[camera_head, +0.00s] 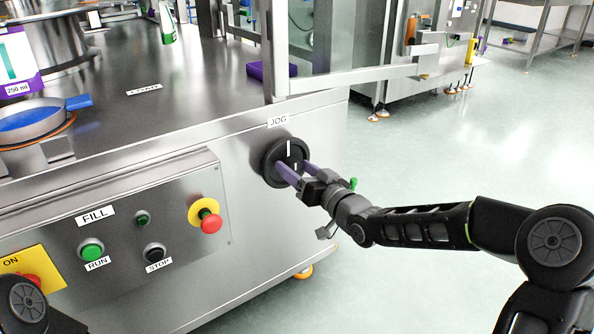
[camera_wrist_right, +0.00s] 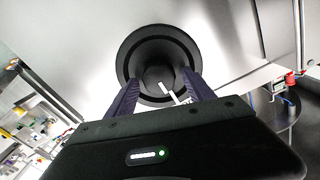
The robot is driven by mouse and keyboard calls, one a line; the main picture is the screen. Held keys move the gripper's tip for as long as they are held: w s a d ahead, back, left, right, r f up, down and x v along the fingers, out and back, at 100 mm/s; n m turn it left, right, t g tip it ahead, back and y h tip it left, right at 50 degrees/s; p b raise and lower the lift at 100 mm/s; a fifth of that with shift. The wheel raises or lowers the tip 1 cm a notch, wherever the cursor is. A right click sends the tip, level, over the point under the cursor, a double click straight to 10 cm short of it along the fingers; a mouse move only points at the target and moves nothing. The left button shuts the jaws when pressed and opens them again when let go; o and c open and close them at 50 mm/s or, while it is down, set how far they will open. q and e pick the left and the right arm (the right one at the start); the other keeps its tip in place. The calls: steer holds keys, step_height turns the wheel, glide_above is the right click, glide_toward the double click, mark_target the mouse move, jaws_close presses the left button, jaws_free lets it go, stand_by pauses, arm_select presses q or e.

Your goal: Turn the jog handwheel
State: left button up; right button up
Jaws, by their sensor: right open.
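The jog handwheel (camera_head: 271,160) is a round black wheel on the steel front panel, under a JOG label (camera_head: 278,121). White marks show on its face. My right gripper (camera_head: 297,170) is at the wheel, with its two purple fingers apart and pointing at it. In the right wrist view the handwheel (camera_wrist_right: 158,45) is straight ahead, and the fingers of the gripper (camera_wrist_right: 160,88) stand on either side of its lower hub area. I cannot tell whether the fingers touch it. Part of the wheel is hidden behind them. My left gripper is out of view.
Left of the wheel is a control panel with a red emergency button (camera_head: 211,223), a green RUN button (camera_head: 91,250) and a black STOP button (camera_head: 155,253). A steel frame post (camera_head: 274,50) rises above the wheel. The floor (camera_head: 450,130) to the right is clear.

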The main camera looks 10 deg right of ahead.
steer(key=shift+c, duration=0.4)
jaws_close()
stand_by(0.4)
